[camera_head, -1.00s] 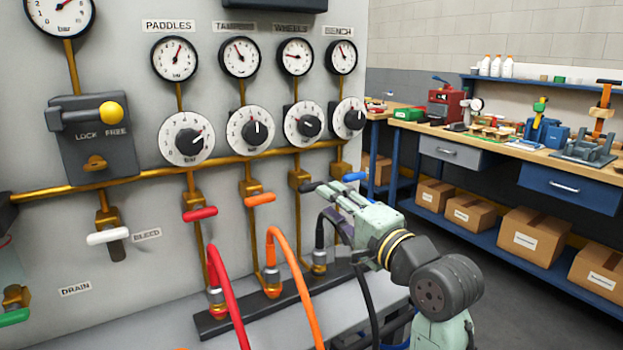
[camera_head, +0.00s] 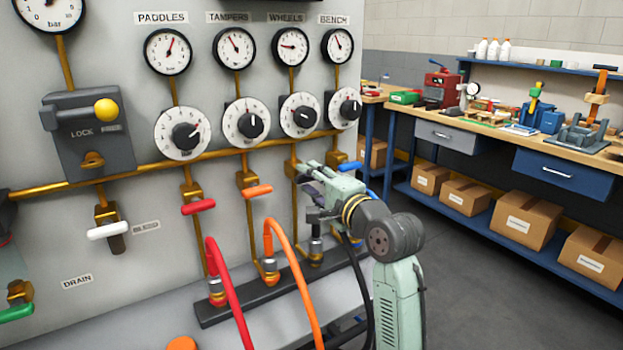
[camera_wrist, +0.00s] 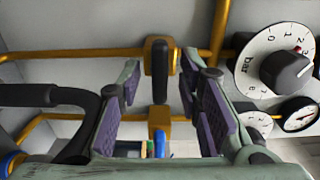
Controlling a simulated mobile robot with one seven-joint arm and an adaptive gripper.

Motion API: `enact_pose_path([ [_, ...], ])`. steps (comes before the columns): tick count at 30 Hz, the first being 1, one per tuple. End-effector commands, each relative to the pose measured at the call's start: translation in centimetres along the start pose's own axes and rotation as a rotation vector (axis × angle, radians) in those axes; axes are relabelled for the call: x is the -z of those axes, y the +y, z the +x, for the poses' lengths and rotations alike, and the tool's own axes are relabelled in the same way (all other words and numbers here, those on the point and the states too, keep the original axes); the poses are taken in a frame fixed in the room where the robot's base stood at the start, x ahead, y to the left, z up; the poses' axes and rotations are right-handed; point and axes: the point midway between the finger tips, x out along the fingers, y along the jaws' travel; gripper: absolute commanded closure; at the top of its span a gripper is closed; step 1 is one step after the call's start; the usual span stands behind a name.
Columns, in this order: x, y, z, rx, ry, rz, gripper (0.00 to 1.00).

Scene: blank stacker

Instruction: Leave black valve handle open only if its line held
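The black valve handle (camera_wrist: 160,70) shows in the wrist view on a brass valve body, lying crosswise to its pipe. In the head view my gripper and wrist cover it, on the line under the WHEELS gauge (camera_head: 291,46). That gauge's needle points left. My gripper (camera_wrist: 160,97) is open, with one purple-padded finger on each side of the handle as seen by the wrist camera. The handle lies between or just beyond the fingertips; contact is not visible. In the head view my gripper (camera_head: 311,181) is at the panel, below the WHEELS dial (camera_head: 301,116).
The red handle (camera_head: 198,207) and orange handle (camera_head: 257,191) are to the left, with red (camera_head: 226,290) and orange (camera_head: 293,271) hoses below. The blue handle (camera_head: 350,166) is close on the right. A black hose (camera_wrist: 65,115) runs beside my gripper.

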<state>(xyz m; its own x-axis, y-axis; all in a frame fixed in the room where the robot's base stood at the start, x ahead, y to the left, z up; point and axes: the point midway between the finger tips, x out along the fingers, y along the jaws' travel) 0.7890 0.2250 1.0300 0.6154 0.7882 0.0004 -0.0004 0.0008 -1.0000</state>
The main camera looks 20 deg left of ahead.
Motion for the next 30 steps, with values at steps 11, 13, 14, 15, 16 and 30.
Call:
enact_pose_path([
  [11, -0.02, 0.02, 0.00, 0.000, 0.000, -0.001, 0.79],
  [13, -0.02, 0.02, -0.01, 0.000, 0.000, -0.001, 0.84],
  [14, -0.02, 0.02, -0.01, 0.000, 0.000, -0.001, 0.86],
  [15, -0.02, 0.01, -0.01, 0.000, 0.000, -0.001, 0.89],
  [16, -0.02, 0.01, -0.01, 0.000, 0.000, -0.001, 0.91],
  [30, -0.02, -0.03, -0.03, 0.001, 0.000, -0.006, 1.00],
])
